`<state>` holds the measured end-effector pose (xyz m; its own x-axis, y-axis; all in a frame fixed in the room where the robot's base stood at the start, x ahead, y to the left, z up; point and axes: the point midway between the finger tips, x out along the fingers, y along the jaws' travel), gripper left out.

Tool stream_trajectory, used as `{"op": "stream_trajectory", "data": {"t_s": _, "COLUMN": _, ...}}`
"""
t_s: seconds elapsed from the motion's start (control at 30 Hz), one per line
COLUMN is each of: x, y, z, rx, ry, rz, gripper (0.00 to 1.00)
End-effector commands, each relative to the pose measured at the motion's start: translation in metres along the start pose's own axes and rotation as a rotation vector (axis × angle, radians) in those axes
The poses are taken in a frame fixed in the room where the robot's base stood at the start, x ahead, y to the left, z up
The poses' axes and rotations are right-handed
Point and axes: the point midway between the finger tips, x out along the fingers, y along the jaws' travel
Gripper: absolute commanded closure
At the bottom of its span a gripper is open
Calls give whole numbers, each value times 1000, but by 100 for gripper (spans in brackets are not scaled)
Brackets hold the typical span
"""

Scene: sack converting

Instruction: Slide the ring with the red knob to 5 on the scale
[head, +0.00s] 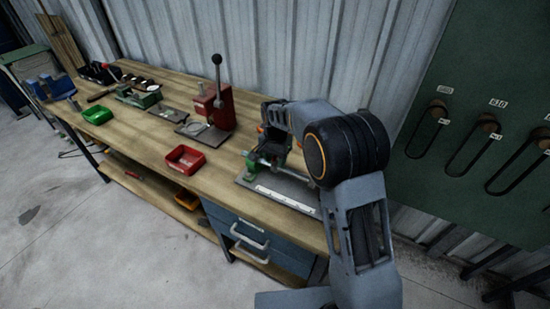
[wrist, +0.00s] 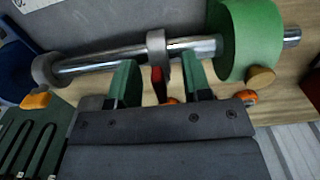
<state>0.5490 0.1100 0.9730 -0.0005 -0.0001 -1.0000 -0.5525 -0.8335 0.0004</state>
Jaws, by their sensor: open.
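In the wrist view a grey metal ring (wrist: 156,43) sits around a shiny steel rod (wrist: 100,59). Its red knob (wrist: 157,82) points down toward my gripper. My gripper (wrist: 160,70) is open, with one green-padded finger on each side of the knob; a gap shows on both sides. In the head view my arm hides most of the slide fixture, and the ring cannot be made out. A white strip, likely the scale (head: 286,198), runs along the front of the fixture's grey base plate (head: 251,181). Its figures are too small to read.
A green block (wrist: 250,40) stands at the rod's right end and a grey collar (wrist: 45,70) at its left. On the bench (head: 150,130) are a red tray (head: 185,158), a red press (head: 213,105) and a green tray (head: 97,115).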

Motion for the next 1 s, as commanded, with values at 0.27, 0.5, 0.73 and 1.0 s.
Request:
{"op": "stream_trajectory", "data": {"t_s": 0.27, "x": 0, "y": 0, "z": 0, "rx": 0, "ry": 0, "rz": 0, "gripper": 66}}
{"op": "stream_trajectory", "data": {"t_s": 0.5, "x": 0, "y": 0, "z": 0, "rx": 0, "ry": 0, "rz": 0, "gripper": 89}}
{"op": "stream_trajectory", "data": {"t_s": 0.73, "x": 0, "y": 0, "z": 0, "rx": 0, "ry": 1, "rz": -1, "gripper": 100}}
{"op": "stream_trajectory", "data": {"t_s": 1.0, "x": 0, "y": 5, "z": -2, "rx": 2, "ry": 1, "rz": -1, "gripper": 100}}
